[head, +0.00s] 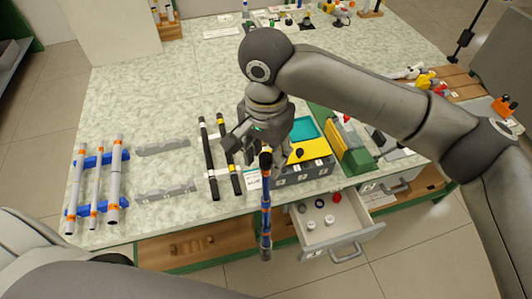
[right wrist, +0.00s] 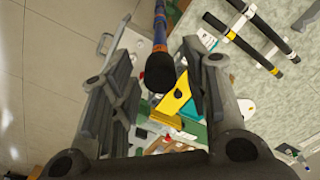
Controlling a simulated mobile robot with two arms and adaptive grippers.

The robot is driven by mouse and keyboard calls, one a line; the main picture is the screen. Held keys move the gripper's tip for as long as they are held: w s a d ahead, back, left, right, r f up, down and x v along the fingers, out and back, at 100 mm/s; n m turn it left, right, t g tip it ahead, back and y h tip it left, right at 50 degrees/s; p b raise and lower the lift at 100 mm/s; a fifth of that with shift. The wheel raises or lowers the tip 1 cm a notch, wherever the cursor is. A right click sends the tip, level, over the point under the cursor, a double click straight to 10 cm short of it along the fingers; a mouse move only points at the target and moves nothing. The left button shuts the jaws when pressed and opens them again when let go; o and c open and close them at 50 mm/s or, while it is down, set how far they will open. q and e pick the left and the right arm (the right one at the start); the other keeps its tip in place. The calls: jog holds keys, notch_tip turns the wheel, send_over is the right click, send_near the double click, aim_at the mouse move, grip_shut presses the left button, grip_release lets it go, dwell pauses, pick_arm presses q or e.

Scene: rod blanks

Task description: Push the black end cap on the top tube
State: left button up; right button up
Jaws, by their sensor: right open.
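A blue tube (head: 266,215) with orange bands runs from my right gripper towards the front of the bench, over the drawer side. A black end cap (head: 265,160) sits at its upper end. My right gripper (head: 258,150) is open around the cap's area. In the right wrist view the black cap (right wrist: 160,72) shows between the spread fingers, apart from both, with the blue tube (right wrist: 160,25) behind it. Whether the cap is fully seated I cannot tell. What supports the tube is not clear. My left gripper is out of view.
Grey tubes (head: 96,188) lie on blue holders at the left. Two black banded tubes (head: 208,160) lie left of my right gripper. An open drawer (head: 345,237) holds several small caps. A grey box with a yellow part (head: 310,150) stands close right of the gripper.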

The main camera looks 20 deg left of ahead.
aim_at(266, 156)
notch_tip(266, 156, up, 12)
jog(key=b, duration=0.2)
jog(key=shift+r, duration=0.2)
jog(key=shift+f, duration=0.1)
dwell(0.4)
